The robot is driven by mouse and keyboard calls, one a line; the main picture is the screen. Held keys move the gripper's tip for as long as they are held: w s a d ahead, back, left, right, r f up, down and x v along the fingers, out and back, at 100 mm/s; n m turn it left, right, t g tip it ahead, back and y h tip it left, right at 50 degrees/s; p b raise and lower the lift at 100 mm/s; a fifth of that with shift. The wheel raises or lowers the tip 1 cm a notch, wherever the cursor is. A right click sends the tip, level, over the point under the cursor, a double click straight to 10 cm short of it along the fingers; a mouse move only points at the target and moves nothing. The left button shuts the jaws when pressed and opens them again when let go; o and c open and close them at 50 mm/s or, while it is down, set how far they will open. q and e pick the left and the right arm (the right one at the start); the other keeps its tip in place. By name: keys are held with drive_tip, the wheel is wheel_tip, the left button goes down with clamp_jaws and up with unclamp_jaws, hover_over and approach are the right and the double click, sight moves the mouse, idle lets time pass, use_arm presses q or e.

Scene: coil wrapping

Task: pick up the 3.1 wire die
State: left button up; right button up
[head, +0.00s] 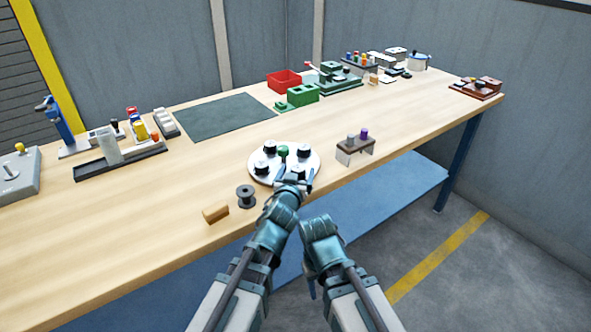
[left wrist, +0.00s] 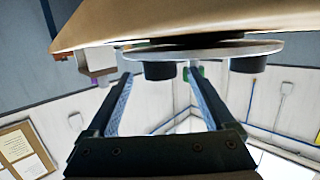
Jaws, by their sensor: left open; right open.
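A round white plate (head: 257,177) on the table carries several black dies and a green-topped knob (head: 282,151) at its middle. No size mark is legible, so I cannot tell which is the 3.1 wire die. My left gripper (head: 294,183) is at the plate's front edge, by the front black die (head: 298,172). In the left wrist view, the plate (left wrist: 205,52) appears upside down; a black die (left wrist: 160,71) shows between the tips of my open, empty left gripper (left wrist: 158,76). My right gripper (head: 311,288) is low, off the table's front edge, mostly hidden by its wrist.
A dark spool (head: 245,196) and a wooden block (head: 215,212) lie left of the plate. A small stand (head: 356,151) with a grey and a purple cylinder stands right of it. A dark green mat (head: 225,118) lies behind. The table's front edge is close.

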use_arm(q)
drive_tip(key=x, duration=0.2)
drive_tip(key=shift+w, duration=0.4)
drive_tip(key=shift+s, duration=0.1)
drive_tip(key=shift+c, duration=0.3)
clamp_jaws()
